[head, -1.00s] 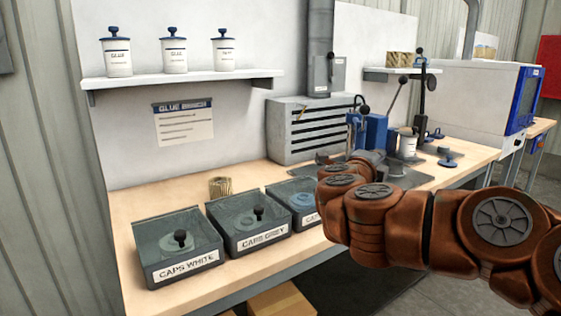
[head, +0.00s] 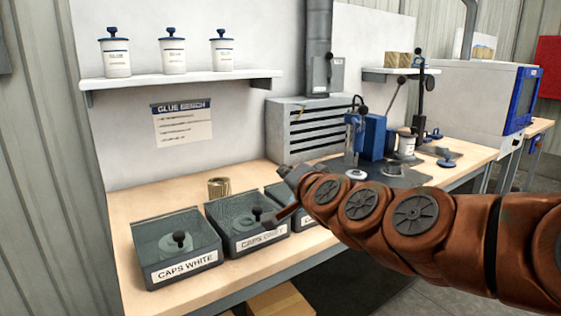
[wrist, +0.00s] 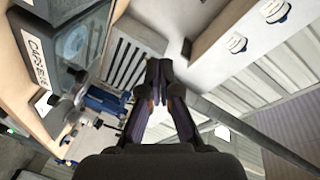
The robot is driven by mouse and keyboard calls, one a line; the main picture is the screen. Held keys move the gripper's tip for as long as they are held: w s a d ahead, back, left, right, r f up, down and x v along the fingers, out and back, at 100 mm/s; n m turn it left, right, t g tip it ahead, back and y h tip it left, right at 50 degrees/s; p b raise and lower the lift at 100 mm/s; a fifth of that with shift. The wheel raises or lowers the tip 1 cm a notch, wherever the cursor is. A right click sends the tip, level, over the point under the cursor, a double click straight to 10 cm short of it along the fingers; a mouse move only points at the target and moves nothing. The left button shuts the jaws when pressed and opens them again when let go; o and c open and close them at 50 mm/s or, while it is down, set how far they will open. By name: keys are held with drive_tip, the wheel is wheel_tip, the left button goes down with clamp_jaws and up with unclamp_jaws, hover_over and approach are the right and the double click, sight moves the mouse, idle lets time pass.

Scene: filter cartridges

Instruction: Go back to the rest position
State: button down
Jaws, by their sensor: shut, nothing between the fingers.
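The white caps bin (head: 205,263) stands to the left, and a third bin (head: 277,191) is partly hidden by my arm. A ribbed tan cartridge (head: 219,187) stands behind the bins. A blue press (head: 372,137) and a white jar (head: 406,146) stand further right. A shelf (head: 180,79) holds three glue jars.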

drive_tip(key=s+d+f+n+g+h, duration=0.25)
drive_tip(key=s+f+n+g, duration=0.5)
drive_tip(key=s+f, duration=1)
drive_tip(key=s+d+f+g+h, duration=0.2)
drive_tip(key=s+d+f+g, duration=0.4)
drive_tip(key=s, duration=0.4)
drive_tip(key=s+d+f+g+h, duration=0.2)
drive_tip(key=s+d+f+g, duration=0.2)
drive_tip(key=s+d, duration=0.6)
wheel_tip(320, 180, up, 24)
drive_tip(key=s+a+p, duration=0.1)
drive_tip(key=p, duration=2.2)
drive_tip(key=shift+s+a, duration=0.35)
drive_tip(key=shift+s, duration=0.05)
